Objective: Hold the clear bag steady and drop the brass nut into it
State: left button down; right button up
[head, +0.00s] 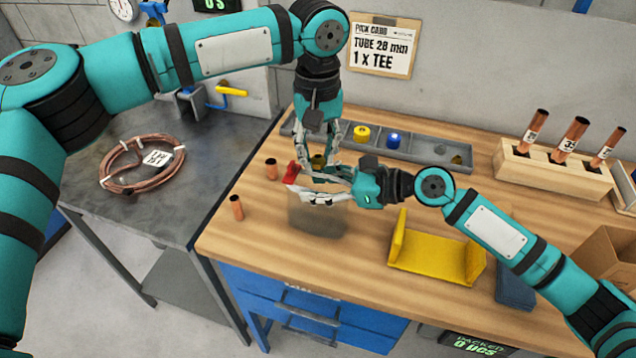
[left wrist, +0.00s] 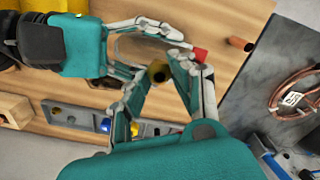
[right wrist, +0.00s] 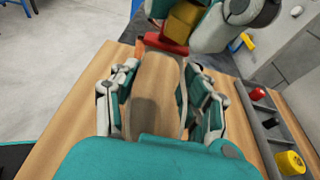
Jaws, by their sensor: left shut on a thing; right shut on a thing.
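The brass nut (head: 318,160) is between the fingers of my left gripper (head: 318,166), which points down above the bag's mouth. The nut also shows in the left wrist view (left wrist: 158,71) and at the top of the right wrist view (right wrist: 183,20). The clear bag (head: 318,220) hangs upright and see-through below my right gripper (head: 325,197), which is shut on its upper part. In the right wrist view the bag's rim (right wrist: 183,92) bows open between my right fingers. A red piece (head: 291,173) sits at the bag's top left edge.
Copper fittings (head: 237,207) stand left of the bag. A grey parts tray (head: 425,150) lies behind. A yellow stand (head: 435,255) is to the right, near a tube rack (head: 550,175) and cardboard box (head: 605,255). A copper coil (head: 143,163) lies on the grey table.

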aim_at(317, 155)
pick_arm(q)
jog(key=shift+f, duration=0.65)
jog(key=c, duration=1)
grip_release()
notch_tip(317, 155, up, 12)
pick_arm(e)
jog(key=o, duration=1.2)
